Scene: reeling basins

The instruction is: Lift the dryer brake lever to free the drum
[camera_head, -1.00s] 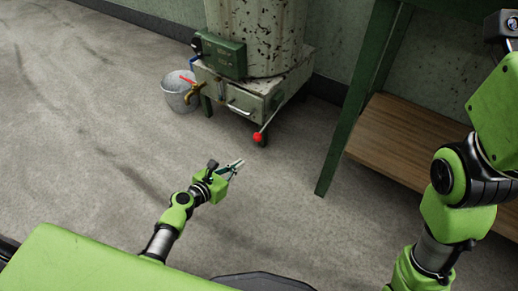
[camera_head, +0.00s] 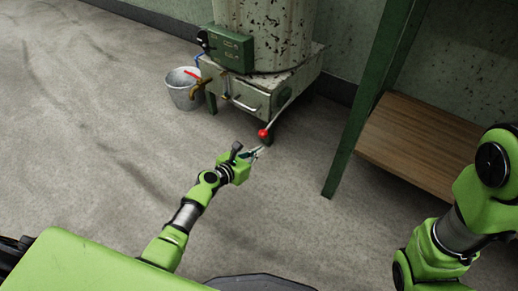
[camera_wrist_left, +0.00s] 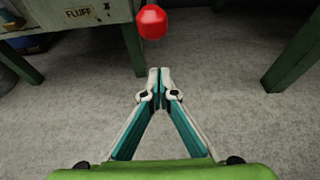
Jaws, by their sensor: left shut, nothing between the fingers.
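The dryer (camera_head: 262,40) is a speckled, light drum on a pale metal base with green legs. Its brake lever (camera_head: 279,112) is a thin rod slanting down from the base's right front, ending in a red ball knob (camera_head: 263,133). My left gripper (camera_head: 259,152) is shut and empty, just below the knob and apart from it in the head view. In the left wrist view the red knob (camera_wrist_left: 152,22) hangs beyond and above the closed fingertips (camera_wrist_left: 159,72). My right arm (camera_head: 455,230) is at the right edge; its gripper is out of frame.
A green control box (camera_head: 230,52) is on the dryer's front. A green-legged table (camera_head: 352,120) with a wooden lower shelf (camera_head: 420,140) stands to the right. The floor in front is clear.

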